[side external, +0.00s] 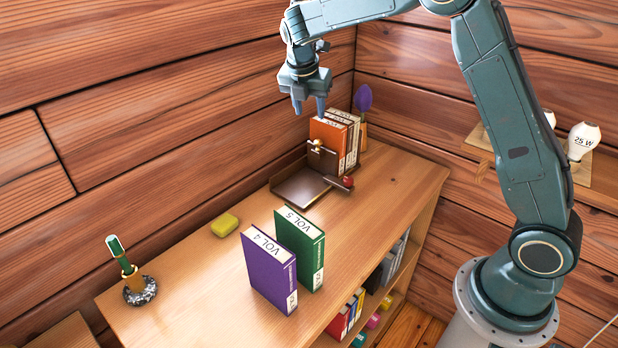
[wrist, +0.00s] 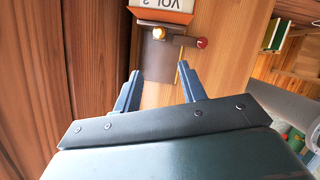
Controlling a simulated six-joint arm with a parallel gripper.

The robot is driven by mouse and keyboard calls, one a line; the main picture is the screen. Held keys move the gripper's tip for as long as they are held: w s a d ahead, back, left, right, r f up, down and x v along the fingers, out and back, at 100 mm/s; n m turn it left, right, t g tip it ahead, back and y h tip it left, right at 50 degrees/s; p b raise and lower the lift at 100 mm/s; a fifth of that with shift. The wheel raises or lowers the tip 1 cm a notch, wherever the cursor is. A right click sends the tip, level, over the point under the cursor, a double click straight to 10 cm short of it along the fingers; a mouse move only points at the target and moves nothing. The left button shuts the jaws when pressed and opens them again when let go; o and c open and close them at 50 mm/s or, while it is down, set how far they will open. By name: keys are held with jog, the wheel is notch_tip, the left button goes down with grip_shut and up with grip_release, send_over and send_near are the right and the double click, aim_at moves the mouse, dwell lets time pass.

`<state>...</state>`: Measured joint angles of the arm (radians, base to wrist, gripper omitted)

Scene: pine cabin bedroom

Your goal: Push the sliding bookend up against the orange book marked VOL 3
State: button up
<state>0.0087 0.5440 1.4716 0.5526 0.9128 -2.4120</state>
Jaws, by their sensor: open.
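The orange book (side external: 328,135) stands upright at the far end of the shelf top, with white-spined books behind it. In the wrist view the orange book (wrist: 162,15) shows its label upside down at the top. The dark brown bookend (side external: 298,188) has a flat base, an upright plate with a brass knob, and a red-tipped lever (side external: 347,182). Its upright is close in front of the orange book; I cannot tell whether they touch. It also shows in the wrist view (wrist: 155,60). My gripper (side external: 309,107) is open and empty, above the bookend and apart from it.
Purple VOL 4 (side external: 268,268) and green VOL 5 (side external: 300,248) stand nearer the camera. A purple spoon-shaped object (side external: 363,100) stands behind the books. Wood right of the bookend is clear.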

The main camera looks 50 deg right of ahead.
aim_at(318, 141)
jog(key=shift+d+r+n, duration=0.3)
jog(key=shift+d+r, duration=0.1)
jog(key=shift+r, duration=0.25)
jog(key=shift+f, duration=0.15)
jog(key=x, duration=1.3)
jog(key=shift+w+d+f, duration=0.15)
jog(key=shift+d, duration=0.15)
